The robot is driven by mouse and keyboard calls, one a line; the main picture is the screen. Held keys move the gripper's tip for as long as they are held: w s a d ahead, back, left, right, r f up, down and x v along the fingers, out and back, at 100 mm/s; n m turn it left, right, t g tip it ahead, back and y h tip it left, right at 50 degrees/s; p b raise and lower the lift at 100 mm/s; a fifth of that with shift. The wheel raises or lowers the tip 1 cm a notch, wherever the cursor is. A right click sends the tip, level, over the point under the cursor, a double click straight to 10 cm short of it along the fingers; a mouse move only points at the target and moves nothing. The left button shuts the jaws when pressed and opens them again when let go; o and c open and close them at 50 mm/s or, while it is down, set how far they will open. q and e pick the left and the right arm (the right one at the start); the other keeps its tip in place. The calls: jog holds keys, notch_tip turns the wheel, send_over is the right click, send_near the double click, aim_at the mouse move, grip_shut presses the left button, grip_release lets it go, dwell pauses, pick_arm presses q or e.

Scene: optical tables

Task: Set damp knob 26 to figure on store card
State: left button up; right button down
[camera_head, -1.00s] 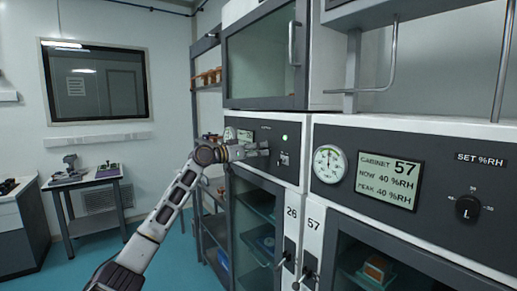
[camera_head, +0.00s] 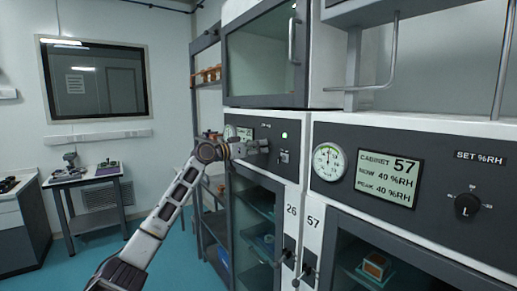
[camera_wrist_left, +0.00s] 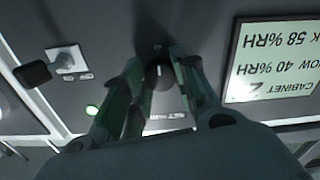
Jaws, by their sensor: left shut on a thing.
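My left gripper (camera_head: 262,147) is at the dark control panel of cabinet 26 (camera_head: 291,211). In the left wrist view, my left gripper (camera_wrist_left: 158,88) has its fingers on both sides of a small black knob (camera_wrist_left: 159,74), shut on it. A pale pointer line on the knob points up in that upside-down view; the scale mark beyond it is too small to read. The cabinet's display (camera_wrist_left: 272,60) reads NOW 40 %RH and, partly cut off, 58 %RH. My right gripper is not in view. I cannot identify the store card.
Cabinet 57 (camera_head: 314,223) stands to the right, with a dial gauge (camera_head: 328,161), a display (camera_head: 388,178) and its own SET %RH knob (camera_head: 467,205). A green lamp (camera_head: 284,135) and a small switch (camera_head: 285,156) are right of my gripper. A side table (camera_head: 85,178) stands far left.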

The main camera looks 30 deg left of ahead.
pick_arm(q)
jog(key=shift+m+b, duration=0.4)
jog(key=shift+m, duration=0.1)
jog(key=m+b, duration=0.1)
jog(key=m, duration=0.1)
jog(key=shift+m+b, duration=0.3)
jog(key=m+b, duration=0.1)
jog(key=m, duration=0.2)
jog(key=shift+b, duration=0.3)
jog(key=m+b, duration=0.1)
jog(key=m, duration=0.3)
jog(key=m+b, duration=0.1)
jog(key=m, duration=0.2)
jog(key=shift+m+b, duration=0.7)
jog(key=shift+m, duration=1.4)
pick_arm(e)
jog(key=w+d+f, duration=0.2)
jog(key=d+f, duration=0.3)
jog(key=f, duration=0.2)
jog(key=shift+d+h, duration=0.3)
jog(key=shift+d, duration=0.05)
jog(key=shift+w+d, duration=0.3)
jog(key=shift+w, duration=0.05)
